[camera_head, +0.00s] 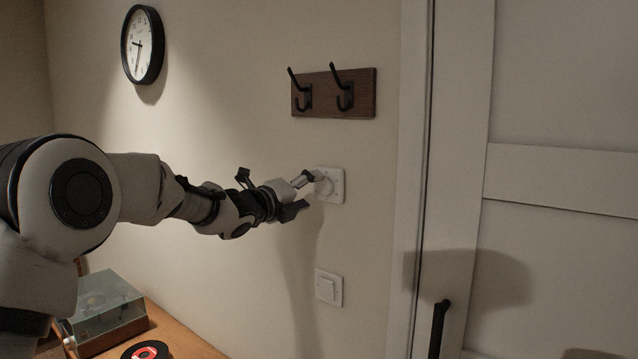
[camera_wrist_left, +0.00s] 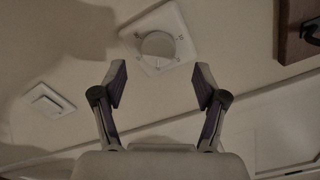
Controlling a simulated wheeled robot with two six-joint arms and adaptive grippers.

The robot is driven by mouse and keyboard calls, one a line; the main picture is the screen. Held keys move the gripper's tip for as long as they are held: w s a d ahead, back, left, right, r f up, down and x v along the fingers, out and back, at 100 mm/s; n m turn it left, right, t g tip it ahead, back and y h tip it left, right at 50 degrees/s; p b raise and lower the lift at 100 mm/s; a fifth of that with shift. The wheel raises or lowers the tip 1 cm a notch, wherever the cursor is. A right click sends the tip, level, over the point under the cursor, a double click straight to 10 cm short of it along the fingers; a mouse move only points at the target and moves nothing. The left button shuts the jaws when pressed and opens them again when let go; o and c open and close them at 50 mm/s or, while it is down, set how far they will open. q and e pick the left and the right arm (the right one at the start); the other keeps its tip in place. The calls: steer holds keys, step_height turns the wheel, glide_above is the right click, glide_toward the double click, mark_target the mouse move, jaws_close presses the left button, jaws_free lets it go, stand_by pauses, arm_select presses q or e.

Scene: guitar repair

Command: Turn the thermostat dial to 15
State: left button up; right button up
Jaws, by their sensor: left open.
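The thermostat is a white square plate (camera_head: 338,192) with a round dial (camera_head: 325,186) on the wall, left of the door. In the left wrist view its round dial (camera_wrist_left: 158,45) shows ahead of the fingers, between their lines. My left gripper (camera_head: 306,193) is open in front of the dial, its fingers apart and empty. In the left wrist view the gripper (camera_wrist_left: 160,88) has one finger on each side, with the dial beyond the tips. I cannot tell whether a finger touches the dial. The dial's marks are too small to read. My right gripper is not in view.
A light switch (camera_head: 328,287) is below the thermostat. A wooden rack (camera_head: 360,93) with two black hooks is above. A clock (camera_head: 142,45) hangs at upper left. A door (camera_head: 560,120) with a black handle (camera_head: 438,328) is at right. A record player (camera_head: 103,308) stands on a wooden surface below.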

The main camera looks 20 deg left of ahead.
mark_target(323, 187)
arm_select(q)
steer(key=p+x, duration=0.2)
steer(key=x, duration=0.2)
steer(key=shift+w, duration=0.15)
steer(key=shift+w+a+f, duration=0.1)
steer(key=shift+w+a, duration=0.05)
steer(key=shift+a, duration=0.15)
steer(key=shift+s+d, duration=0.25)
steer(key=shift+d, duration=0.05)
steer(key=c, duration=1.2)
steer(key=shift+o, duration=0.2)
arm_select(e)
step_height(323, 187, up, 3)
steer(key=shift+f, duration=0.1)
